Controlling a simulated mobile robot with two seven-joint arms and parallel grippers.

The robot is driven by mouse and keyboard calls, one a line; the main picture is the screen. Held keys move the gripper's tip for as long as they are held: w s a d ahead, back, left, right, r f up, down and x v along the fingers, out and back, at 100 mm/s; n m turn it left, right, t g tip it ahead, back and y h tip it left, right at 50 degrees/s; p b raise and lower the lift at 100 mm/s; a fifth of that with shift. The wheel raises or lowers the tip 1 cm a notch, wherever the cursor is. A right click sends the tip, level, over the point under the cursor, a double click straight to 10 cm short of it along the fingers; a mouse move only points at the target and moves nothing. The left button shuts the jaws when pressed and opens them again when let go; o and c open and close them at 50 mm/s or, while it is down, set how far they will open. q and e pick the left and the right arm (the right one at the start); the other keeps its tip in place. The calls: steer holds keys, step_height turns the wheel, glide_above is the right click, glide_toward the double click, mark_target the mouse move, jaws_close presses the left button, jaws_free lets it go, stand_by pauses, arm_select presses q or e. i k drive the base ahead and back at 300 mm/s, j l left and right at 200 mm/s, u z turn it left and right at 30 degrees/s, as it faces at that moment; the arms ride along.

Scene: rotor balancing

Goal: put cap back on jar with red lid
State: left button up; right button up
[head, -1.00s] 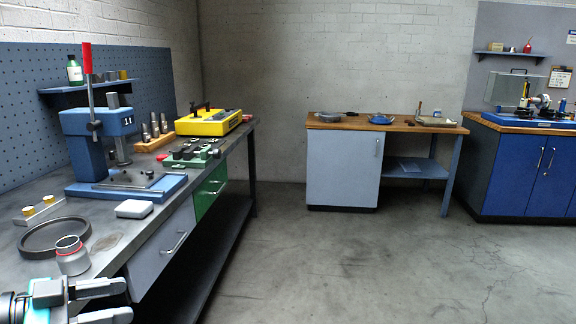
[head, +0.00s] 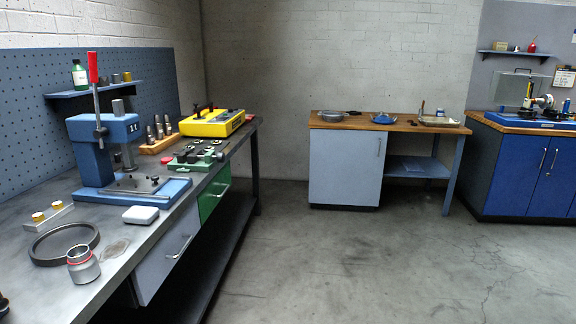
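A small grey jar (head: 84,270) with a red band around its neck stands upright near the front edge of the left workbench. Its top looks open, with no cap on it. A small flat red item (head: 167,160) lies farther back on the bench; I cannot tell whether it is a lid. Neither of my grippers can be made out now. A dark sliver (head: 3,304) shows at the lower left picture edge, too cut off to identify.
A dark ring tray (head: 37,257) lies right beside the jar. A blue press (head: 92,155) with a red lever, a white box (head: 141,215), a green block (head: 193,163) and a yellow case (head: 212,124) stand farther along the bench (head: 112,275). The floor (head: 380,260) is clear.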

mark_target(84, 268)
steer(key=u, duration=1.35)
steer(key=k+j, duration=0.05)
